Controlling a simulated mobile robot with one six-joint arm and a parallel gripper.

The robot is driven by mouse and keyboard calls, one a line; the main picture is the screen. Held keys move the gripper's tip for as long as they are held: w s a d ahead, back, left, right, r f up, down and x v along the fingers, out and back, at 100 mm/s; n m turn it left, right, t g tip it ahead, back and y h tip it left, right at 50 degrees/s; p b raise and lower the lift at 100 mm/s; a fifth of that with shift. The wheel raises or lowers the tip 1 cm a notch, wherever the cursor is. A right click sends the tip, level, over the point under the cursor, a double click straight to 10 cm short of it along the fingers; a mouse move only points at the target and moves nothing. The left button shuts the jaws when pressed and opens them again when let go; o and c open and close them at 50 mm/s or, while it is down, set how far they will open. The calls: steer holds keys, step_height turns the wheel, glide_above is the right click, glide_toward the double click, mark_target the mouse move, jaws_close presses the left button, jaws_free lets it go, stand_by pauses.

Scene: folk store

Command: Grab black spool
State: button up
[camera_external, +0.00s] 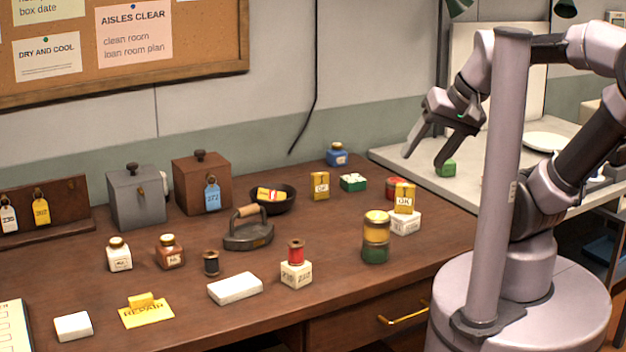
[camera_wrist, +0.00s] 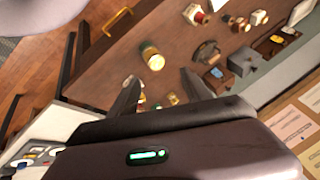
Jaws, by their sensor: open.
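The black spool (camera_external: 211,263) stands upright on the brown desk, left of the middle. A brown jar (camera_external: 169,252) stands to its left and a flat iron (camera_external: 248,229) behind it to the right. My gripper (camera_external: 423,158) is open and empty, raised at the right near the light side table, far from the spool. Its two spread fingers also show in the wrist view (camera_wrist: 160,80).
A red spool (camera_external: 296,252) sits on a white box (camera_external: 296,274) to the right. A white block (camera_external: 235,288) lies in front of the black spool. A yellow-green jar (camera_external: 376,237) and a dark bowl (camera_external: 273,200) stand farther right. The desk's front right is clear.

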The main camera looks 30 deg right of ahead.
steer(key=w+a+f+m+g+y, duration=0.2)
steer(key=w+a+m+g+y, duration=0.2)
steer(key=w+a, duration=0.55)
steer(key=m+g+y+p, duration=0.2)
steer(key=m+y, duration=0.5)
steer(key=m, duration=0.2)
glide_toward(208, 261)
steer(key=shift+m+y, duration=0.3)
steer(key=a+f+b, duration=0.2)
steer(key=w+a+f+b, duration=0.1)
steer(key=a+f+b, duration=0.1)
steer(key=shift+a+f, duration=0.1)
steer(key=shift+a, duration=0.2)
steer(key=x, duration=0.2)
steer(key=b+x, duration=0.2)
steer(key=x, duration=0.1)
steer(key=shift+a, duration=0.45)
steer(key=shift+d+r, duration=0.1)
steer(key=shift+r, duration=0.15)
steer(key=shift+c, duration=0.3)
jaws_close()
